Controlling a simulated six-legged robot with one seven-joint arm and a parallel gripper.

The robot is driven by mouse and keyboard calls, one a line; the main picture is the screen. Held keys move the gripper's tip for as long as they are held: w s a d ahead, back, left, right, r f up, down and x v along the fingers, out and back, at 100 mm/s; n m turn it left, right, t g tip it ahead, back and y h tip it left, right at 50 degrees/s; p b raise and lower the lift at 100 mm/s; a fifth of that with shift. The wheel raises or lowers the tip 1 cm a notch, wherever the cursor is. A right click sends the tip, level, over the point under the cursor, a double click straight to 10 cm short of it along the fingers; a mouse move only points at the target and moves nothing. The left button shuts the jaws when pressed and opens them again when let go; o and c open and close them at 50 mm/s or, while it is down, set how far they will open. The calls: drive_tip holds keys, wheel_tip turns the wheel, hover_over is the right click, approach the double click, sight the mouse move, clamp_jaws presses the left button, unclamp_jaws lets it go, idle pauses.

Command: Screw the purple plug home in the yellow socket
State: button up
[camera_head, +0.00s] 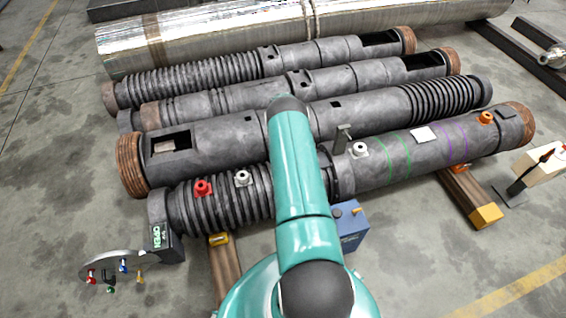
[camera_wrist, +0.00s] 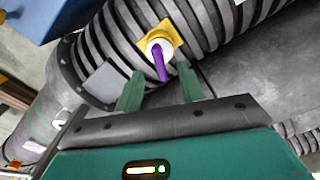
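In the wrist view the yellow socket (camera_wrist: 173,32) is a square plate on a dark ribbed barrel. A white round collar sits on it, with the purple plug (camera_wrist: 159,64) standing out of it like a short stem toward my camera. My gripper (camera_wrist: 160,75) has its two green fingers apart, one on each side of the plug's lower end, with a visible gap on both sides. I cannot tell how deep the plug sits. In the head view I make out neither plug nor yellow socket, and my arm covers part of the front barrel.
The front barrel (camera_head: 400,159) carries a red fitting (camera_head: 202,188), white fittings and an orange fitting (camera_head: 486,118). More barrels lie behind it. A blue box (camera_head: 349,228) stands close in front. A stand with small coloured parts (camera_head: 118,268) is at left.

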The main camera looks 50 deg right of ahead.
drive_tip(key=shift+f, duration=2.95)
